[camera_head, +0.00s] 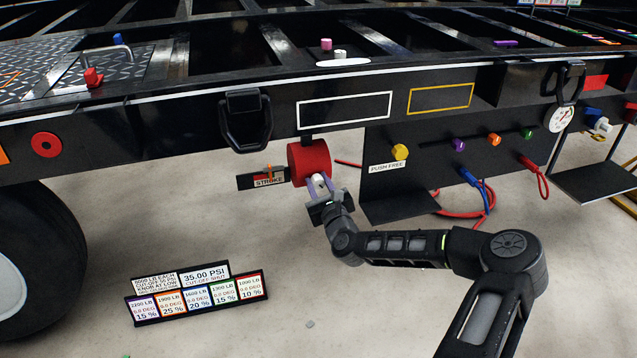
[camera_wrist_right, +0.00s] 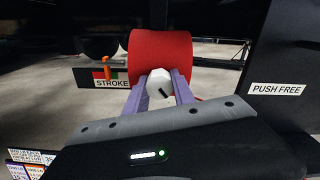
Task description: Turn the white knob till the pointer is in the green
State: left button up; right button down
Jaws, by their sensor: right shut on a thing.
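The white knob (camera_wrist_right: 158,82) has a dark mark and sits on the front of a red cylinder (camera_wrist_right: 160,48) under the trailer frame. In the head view the cylinder (camera_head: 309,161) hangs below the rail, with the small white knob (camera_head: 318,181) at its lower front. My right gripper (camera_head: 320,189) is shut on the white knob, with one purple finger on each side. A STROKE plate (camera_wrist_right: 105,82) left of the cylinder has a red and green strip. An orange pointer (camera_wrist_right: 107,66) stands at this strip; I cannot tell clearly which colour it marks. My left gripper is out of view.
A black panel (camera_head: 420,185) with a yellow knob (camera_head: 400,152) and coloured knobs is right of the cylinder. A round white gauge (camera_head: 560,119) is farther right. A black handle (camera_head: 245,118) hangs left above. A label board (camera_head: 197,298) stands on the floor below.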

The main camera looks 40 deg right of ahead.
jog(key=shift+m, duration=1)
jog(key=c, duration=1.1)
grip_release()
jog(key=shift+o, duration=0.2)
jog(key=shift+s, duration=0.1)
jog(key=p+v, duration=0.2)
jog(key=v, duration=0.5)
jog(key=shift+s+a, duration=0.15)
jog(key=shift+s, duration=0.15)
